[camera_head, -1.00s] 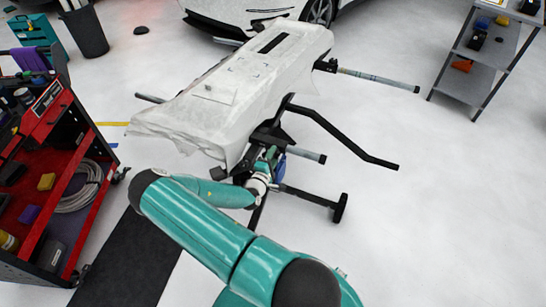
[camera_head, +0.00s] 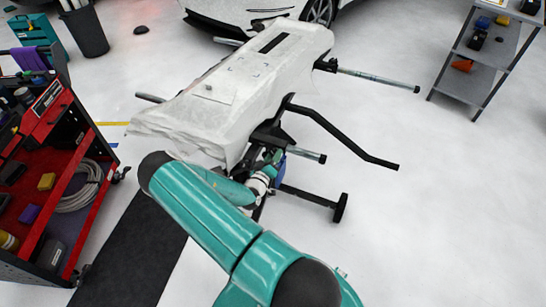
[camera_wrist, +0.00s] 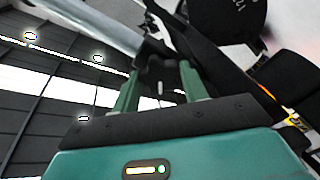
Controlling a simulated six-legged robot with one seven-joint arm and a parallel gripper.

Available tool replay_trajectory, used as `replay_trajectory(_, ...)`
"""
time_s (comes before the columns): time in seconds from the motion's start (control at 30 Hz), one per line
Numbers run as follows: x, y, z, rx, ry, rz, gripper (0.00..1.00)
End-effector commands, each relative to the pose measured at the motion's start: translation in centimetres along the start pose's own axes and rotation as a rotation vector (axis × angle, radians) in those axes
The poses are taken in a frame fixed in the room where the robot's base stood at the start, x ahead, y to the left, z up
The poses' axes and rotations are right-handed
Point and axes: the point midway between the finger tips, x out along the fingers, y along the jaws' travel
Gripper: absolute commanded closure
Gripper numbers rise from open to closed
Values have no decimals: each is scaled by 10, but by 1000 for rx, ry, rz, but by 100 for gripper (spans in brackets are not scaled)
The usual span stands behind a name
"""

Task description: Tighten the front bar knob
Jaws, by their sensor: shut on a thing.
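A black stand (camera_head: 300,193) carries a long panel draped in white film (camera_head: 240,82). Grey bars stick out from the stand, one at the far end (camera_head: 375,80) and one at the near end (camera_head: 308,155). My gripper (camera_head: 272,160) is at the near end of the stand, under the panel's edge, and is small and partly hidden there. In the wrist view my gripper (camera_wrist: 157,82) has its green fingers closed around a dark part, taken as the front bar knob (camera_wrist: 156,68). The knob's shape is mostly hidden by the fingers and the stand's dark parts.
A red tool cart (camera_head: 60,190) stands at the left, close to a black floor mat (camera_head: 135,255). A grey shelf (camera_head: 485,55) is at the upper right, and a white car (camera_head: 230,20) is behind. The floor right of the stand is clear.

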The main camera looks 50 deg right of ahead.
Motion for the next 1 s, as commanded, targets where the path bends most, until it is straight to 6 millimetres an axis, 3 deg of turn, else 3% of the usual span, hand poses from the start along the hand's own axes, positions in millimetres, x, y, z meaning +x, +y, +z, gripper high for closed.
replay_trajectory(0.6,-1,-1,-1,578,1,0,79)
replay_trajectory(1.0,-1,-2,-1,822,1,-2,79)
